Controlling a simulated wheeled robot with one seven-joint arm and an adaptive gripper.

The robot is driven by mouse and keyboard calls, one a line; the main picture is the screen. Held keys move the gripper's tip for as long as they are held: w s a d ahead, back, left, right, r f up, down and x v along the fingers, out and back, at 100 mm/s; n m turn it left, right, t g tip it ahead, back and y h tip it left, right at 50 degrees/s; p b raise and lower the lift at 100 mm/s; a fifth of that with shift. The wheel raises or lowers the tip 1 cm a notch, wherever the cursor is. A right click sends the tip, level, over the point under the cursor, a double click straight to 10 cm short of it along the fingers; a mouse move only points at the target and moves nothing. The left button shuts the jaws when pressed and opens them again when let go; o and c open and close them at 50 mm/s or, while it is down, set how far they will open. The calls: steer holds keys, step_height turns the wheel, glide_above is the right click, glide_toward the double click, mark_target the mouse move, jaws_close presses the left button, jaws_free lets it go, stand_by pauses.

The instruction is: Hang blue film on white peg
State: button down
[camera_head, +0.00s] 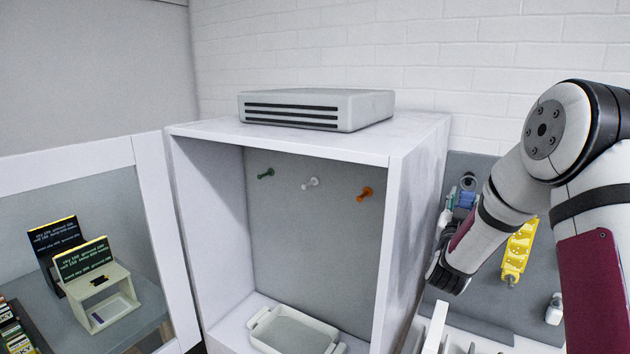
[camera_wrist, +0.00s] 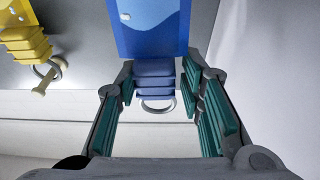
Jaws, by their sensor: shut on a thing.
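The blue film (camera_wrist: 150,30) has a blue ribbed clip (camera_wrist: 155,78) with a metal ring (camera_wrist: 158,106). My gripper (camera_wrist: 158,82) is shut on this clip, with a green-padded finger on each side. In the head view a small blue part (camera_head: 466,200) and a ring show beside my arm at the right; the rest of the film is hidden behind the arm. The white peg (camera_head: 311,183) sticks out of the back wall of the open cabinet, between a green peg (camera_head: 266,173) and an orange peg (camera_head: 365,194). The white peg is bare.
A yellow film (camera_head: 516,255) hangs on the grey panel right of the cabinet; its clip (camera_wrist: 25,40) and ring show in the wrist view. The cabinet (camera_head: 398,215) has side walls and a tray (camera_head: 262,327) on its floor. A grey vented box (camera_head: 330,108) sits on top.

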steer(key=shift+s+a+r+p, duration=0.1)
steer(key=shift+s+a+p, duration=0.5)
steer(key=shift+s, duration=0.35)
steer(key=shift+s+a+r+p, duration=0.1)
steer(key=shift+s+a+p, duration=0.5)
steer(key=shift+s, duration=0.3)
steer(key=shift+v, duration=0.85)
steer(key=shift+r, duration=0.25)
